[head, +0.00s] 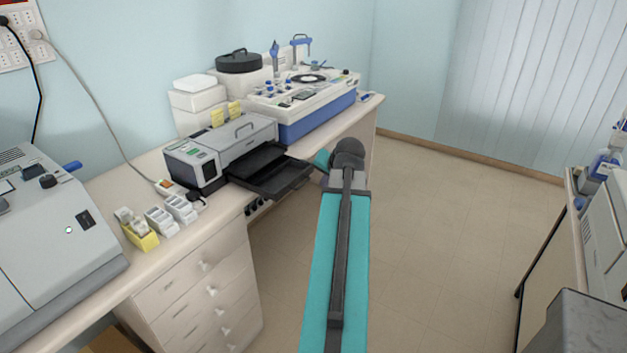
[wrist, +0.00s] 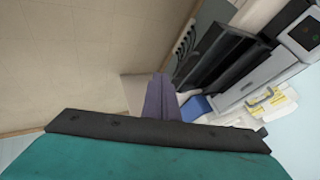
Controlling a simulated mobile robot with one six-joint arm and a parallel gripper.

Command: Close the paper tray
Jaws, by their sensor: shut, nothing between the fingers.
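The printer (head: 215,150) is a grey and black box on the left-hand counter, also visible at the upper right of the wrist view (wrist: 280,65). Its black paper tray (head: 272,173) sticks out open past the counter's front edge. The tray also shows dark in the wrist view (wrist: 225,55), to the right of the fingers. My gripper (wrist: 160,98) is shut and empty, its fingers pressed together. In the head view my teal arm reaches to just right of the tray's outer end, and the fingers are mostly hidden there. I cannot tell whether they touch the tray.
A white and blue machine (head: 305,100) stands behind the printer, with white boxes (head: 195,98) beside it. Slide holders (head: 170,215) and a large grey device (head: 55,230) occupy the nearer counter. Drawers (head: 200,290) are below. The floor (head: 440,220) to the right is clear.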

